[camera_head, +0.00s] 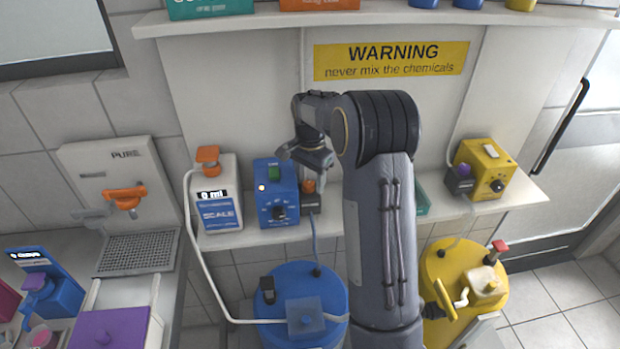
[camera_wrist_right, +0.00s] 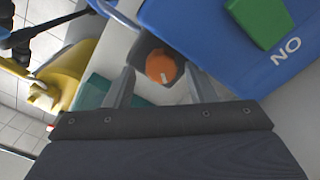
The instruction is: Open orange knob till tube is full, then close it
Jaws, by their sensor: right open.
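The orange knob (camera_head: 309,186) sits on a small dark valve box (camera_head: 312,203) at the right side of the blue pump unit (camera_head: 276,192). My right gripper (camera_head: 311,162) is above it. In the wrist view the round orange knob (camera_wrist_right: 161,66), with a white mark, lies just beyond and between the two open fingers of my right gripper (camera_wrist_right: 161,88). No contact is clear. A blue tube (camera_head: 315,242) runs from the valve box down to the blue barrel (camera_head: 283,285). A white tube (camera_head: 204,268) links the scale unit (camera_head: 218,195), reading "0 ml", to the barrel. My left gripper is not in view.
A yellow pump unit (camera_head: 484,169) with a purple knob (camera_head: 464,171) stands right on the shelf (camera_head: 408,225). A yellow barrel (camera_head: 450,265) stands below. An orange tap (camera_head: 126,198) is on the wall panel at left. Bare shelf lies left of the yellow unit.

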